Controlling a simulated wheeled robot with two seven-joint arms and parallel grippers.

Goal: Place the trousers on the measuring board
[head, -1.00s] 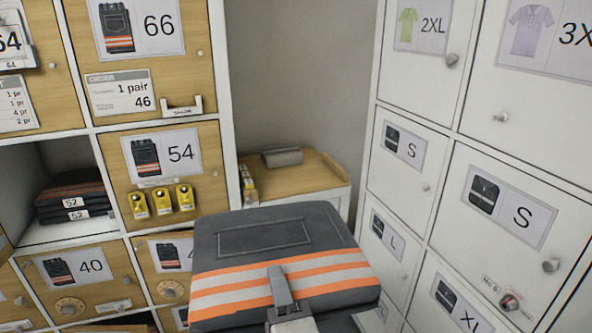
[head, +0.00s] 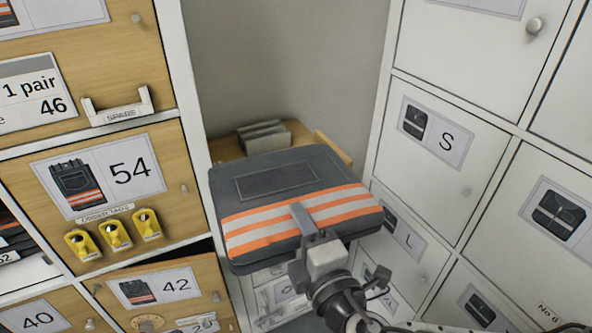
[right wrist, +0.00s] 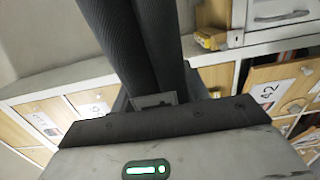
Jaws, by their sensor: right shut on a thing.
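The folded trousers (head: 275,180) are dark grey with orange and silver stripes. They lie flat in the air in the middle of the head view. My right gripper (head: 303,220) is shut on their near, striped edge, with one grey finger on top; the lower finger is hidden. In the right wrist view a dark ribbed shape rises from the gripper, and I cannot tell which part it is. Behind the trousers is a wooden top (head: 228,149) in the corner, partly covered by them. I cannot make out measuring-board markings. My left gripper is not in view.
A grey block (head: 263,137) sits on the wooden top. Wooden lockers (head: 110,180) stand on the left, with yellow tags (head: 115,234) on the 54 door. The 42 door (head: 155,290) appears slightly ajar. White lockers (head: 440,185) with knobs stand close on the right.

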